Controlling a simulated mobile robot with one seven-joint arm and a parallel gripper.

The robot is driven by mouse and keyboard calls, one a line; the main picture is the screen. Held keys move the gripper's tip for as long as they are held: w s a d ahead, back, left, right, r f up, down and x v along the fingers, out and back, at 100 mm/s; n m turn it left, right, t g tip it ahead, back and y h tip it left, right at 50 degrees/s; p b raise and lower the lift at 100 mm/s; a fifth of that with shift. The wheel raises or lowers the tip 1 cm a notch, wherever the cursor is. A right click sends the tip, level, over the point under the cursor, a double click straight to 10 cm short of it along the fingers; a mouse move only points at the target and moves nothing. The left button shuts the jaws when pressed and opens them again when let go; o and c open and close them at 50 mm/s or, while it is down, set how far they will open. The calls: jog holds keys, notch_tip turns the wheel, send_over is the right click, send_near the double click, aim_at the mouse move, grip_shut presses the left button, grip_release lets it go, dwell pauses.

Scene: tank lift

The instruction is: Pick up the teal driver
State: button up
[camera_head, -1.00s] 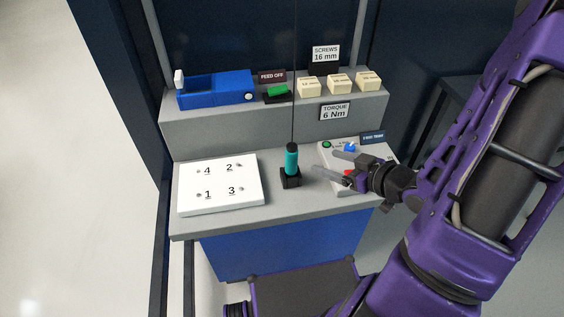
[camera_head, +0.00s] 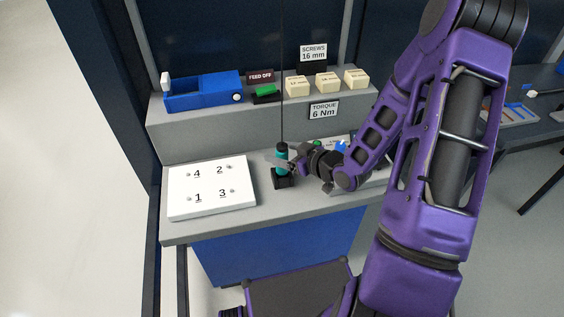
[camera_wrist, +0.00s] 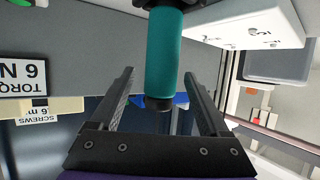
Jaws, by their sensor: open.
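The teal driver (camera_head: 281,153) stands upright in its black holder (camera_head: 283,181) on the workbench, with a dark cable rising from its top. My gripper (camera_head: 282,163) is at the driver, reaching in from the right. In the wrist view the teal driver (camera_wrist: 164,55) shows between the two fingers of my gripper (camera_wrist: 163,88), which are apart with gaps on both sides. The fingers hide part of the driver in the head view.
A white plate (camera_head: 211,188) with numbered holes lies left of the driver. My arm covers much of the panel (camera_head: 374,184) at right. A blue feeder (camera_head: 202,92), green button (camera_head: 265,89) and cream boxes (camera_head: 328,82) stand on the raised shelf behind. Bench between plate and holder is clear.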

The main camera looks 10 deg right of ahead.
jog(key=x, duration=0.3)
jog(key=shift+a+f, duration=0.1)
jog(key=shift+f, duration=0.1)
jog(key=shift+c, duration=0.3)
grip_shut()
jog(key=shift+r, duration=0.1)
notch_tip(320, 180, up, 10)
jog(key=p, duration=0.1)
dwell(0.5)
